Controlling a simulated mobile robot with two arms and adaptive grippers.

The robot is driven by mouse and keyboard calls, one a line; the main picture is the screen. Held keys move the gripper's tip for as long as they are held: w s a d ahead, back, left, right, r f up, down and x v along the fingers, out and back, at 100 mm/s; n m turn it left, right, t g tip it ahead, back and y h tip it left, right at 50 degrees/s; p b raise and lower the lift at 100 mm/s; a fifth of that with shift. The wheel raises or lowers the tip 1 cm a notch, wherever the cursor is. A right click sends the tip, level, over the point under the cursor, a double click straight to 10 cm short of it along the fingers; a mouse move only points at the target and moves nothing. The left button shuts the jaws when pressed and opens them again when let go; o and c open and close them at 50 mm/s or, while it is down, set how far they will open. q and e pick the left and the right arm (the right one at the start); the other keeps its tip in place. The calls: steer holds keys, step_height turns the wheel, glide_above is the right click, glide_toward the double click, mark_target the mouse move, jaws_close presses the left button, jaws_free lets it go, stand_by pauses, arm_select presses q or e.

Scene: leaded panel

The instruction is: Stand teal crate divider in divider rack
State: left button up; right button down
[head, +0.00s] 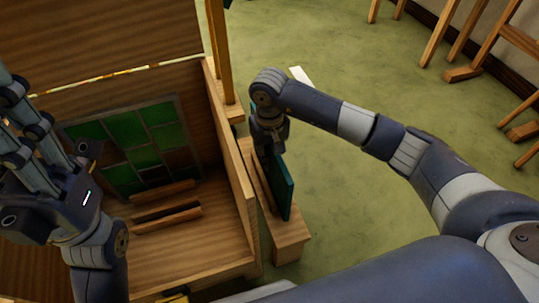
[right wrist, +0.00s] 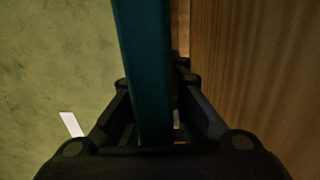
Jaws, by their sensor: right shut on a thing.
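The teal crate divider (head: 284,188) is a thin flat panel standing on edge, its long side running along a low wooden stand that looks like the divider rack (head: 291,238). My right gripper (head: 269,148) is shut on the divider's far end from above. In the right wrist view the teal divider (right wrist: 146,65) lies between the two fingers. Whether its lower edge sits in a slot or hangs just above the wood cannot be told. My left gripper (head: 42,130) is at the left edge, over the crate and away from the divider; its opening is unclear.
A large wooden crate (head: 232,165) stands left of the rack, its side wall close by. Inside it a green leaded panel (head: 145,157) leans behind two wooden slats (head: 167,212). Green floor right of the rack is clear, apart from a white strip (head: 301,77). Wooden easels stand upper right.

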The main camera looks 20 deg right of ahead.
steer(key=shift+f+b, duration=0.4)
steer(key=shift+f, duration=0.1)
stand_by(0.4)
steer(key=c, duration=1.5)
jaws_free()
